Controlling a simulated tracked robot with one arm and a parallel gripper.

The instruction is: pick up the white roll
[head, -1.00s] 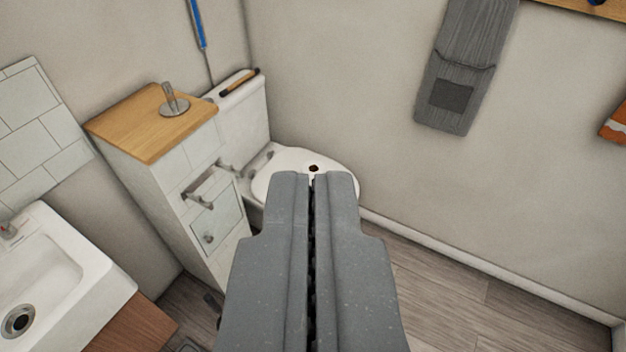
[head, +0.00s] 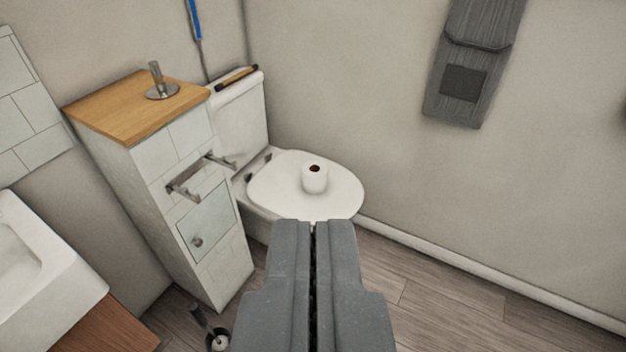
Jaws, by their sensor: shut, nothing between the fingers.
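The white roll (head: 315,181) stands upright on the closed white toilet lid (head: 275,191), with its brown core opening facing up. My gripper (head: 313,222) is shut and empty. In the picture its tips lie just below the roll, over the front edge of the lid, and they do not cover the roll. The gripper looks nearer to the camera than the roll, apart from it.
A tiled cabinet with a wooden top (head: 137,108) stands left of the toilet, with a metal holder (head: 190,184) on its side. A sink (head: 40,265) is at the left. A grey hanging organizer (head: 470,65) is on the wall. Floor at the right is clear.

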